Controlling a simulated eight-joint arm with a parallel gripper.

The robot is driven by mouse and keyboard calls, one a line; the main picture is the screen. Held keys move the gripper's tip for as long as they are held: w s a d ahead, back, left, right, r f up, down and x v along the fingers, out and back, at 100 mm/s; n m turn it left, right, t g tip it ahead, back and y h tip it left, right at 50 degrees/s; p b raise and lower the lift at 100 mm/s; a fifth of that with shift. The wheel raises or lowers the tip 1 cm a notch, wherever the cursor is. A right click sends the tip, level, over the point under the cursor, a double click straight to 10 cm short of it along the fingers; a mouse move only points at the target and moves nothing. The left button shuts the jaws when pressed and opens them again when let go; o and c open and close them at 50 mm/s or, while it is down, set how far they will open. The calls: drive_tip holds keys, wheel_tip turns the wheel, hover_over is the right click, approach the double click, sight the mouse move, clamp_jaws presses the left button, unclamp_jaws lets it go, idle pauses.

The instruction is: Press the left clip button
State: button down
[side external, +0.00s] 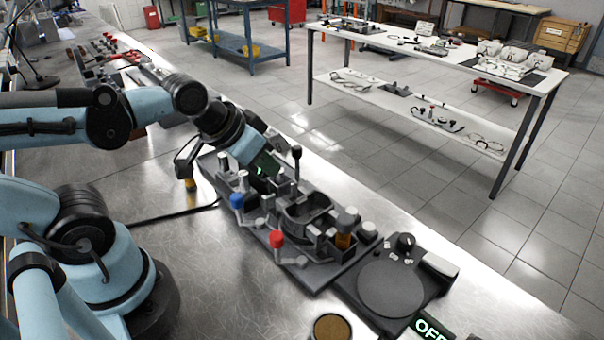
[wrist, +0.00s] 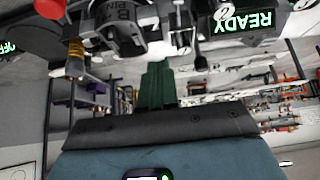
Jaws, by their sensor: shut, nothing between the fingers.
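A dark grey fixture (side external: 345,258) with several clamps and knobs stands on the metal bench. A blue knob (side external: 237,201) is at its left front, a red knob (side external: 277,239) at its front, and a black-knobbed lever (side external: 297,153) at its back. My gripper (side external: 266,163) is low over the fixture's far left end, angled down. In the wrist view my gripper (wrist: 157,68) shows as dark green fingers held together, empty. A lit READY sign (wrist: 243,21) is to its upper right. I cannot pick out the left clip button or tell whether the fingers touch anything.
A turntable-like unit (side external: 390,289) and a lit OFF sign (side external: 432,328) stand right of the fixture. A brown-topped round container (side external: 331,327) is at the front. A yellow-based post (side external: 187,170) stands left of the fixture. The front bench surface is mostly clear.

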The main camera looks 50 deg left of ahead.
sight(368, 228)
drive_tip(key=w+d+r+g+h, duration=0.1)
drive_tip(key=w+d+h, duration=0.6)
drive_tip(key=w+d, duration=0.4)
drive_tip(key=d, duration=0.3)
drive_tip(key=shift+d+r+m, duration=0.15)
drive_tip(key=shift+r+m, duration=0.15)
drive_tip(key=shift+r, duration=0.05)
drive_tip(key=shift+f, duration=4.4)
drive_tip(key=shift+f, duration=0.15)
drive_tip(key=shift+f, duration=0.25)
drive_tip(key=shift+f, duration=0.45)
drive_tip(key=shift+r, duration=0.9)
